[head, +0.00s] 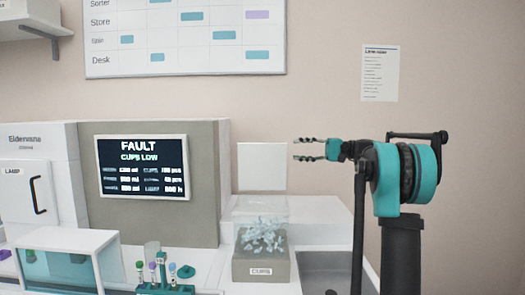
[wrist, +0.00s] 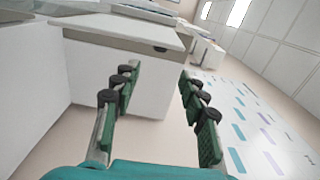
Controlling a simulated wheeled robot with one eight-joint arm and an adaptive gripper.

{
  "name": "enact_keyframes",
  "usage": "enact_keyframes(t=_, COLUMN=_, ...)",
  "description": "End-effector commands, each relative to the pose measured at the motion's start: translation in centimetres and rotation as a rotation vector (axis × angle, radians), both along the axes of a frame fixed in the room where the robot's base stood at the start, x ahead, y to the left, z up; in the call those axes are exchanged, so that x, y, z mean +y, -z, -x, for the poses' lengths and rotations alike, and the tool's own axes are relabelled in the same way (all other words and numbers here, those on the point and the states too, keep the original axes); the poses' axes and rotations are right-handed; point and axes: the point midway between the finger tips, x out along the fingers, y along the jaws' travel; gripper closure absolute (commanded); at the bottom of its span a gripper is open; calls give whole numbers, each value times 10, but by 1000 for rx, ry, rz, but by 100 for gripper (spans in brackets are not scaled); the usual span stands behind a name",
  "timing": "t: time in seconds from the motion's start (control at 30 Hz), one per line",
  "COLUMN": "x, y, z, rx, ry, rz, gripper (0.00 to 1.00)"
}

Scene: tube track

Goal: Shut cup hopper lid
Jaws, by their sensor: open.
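The cup hopper (head: 262,271) is a grey box labelled CUPS with a clear upper part, on the white counter in the head view. Pale, translucent cups show in a heap inside it. Its lid (head: 261,167) is a white square panel standing upright above the back of the hopper, so the hopper is open. My gripper (head: 303,150) is open and empty just right of the lid at about its height, with fingers pointing left. I cannot tell whether it is nearer or farther than the lid. The wrist view shows the open gripper (wrist: 158,72) with nothing between its fingers.
A large analyser with a screen (head: 142,166) reading FAULT, CUPS LOW stands left of the hopper. A teal tube rack (head: 165,288) holds several tubes in front. A clear-fronted box (head: 60,262) sits at lower left. The white counter (head: 318,212) is bare right of the hopper.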

Motion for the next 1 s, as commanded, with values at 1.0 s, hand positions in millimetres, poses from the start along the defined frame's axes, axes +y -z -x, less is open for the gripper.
enact_keyframes(t=1.0, x=146, y=0, z=1, rx=0, ry=0, rz=0, gripper=57)
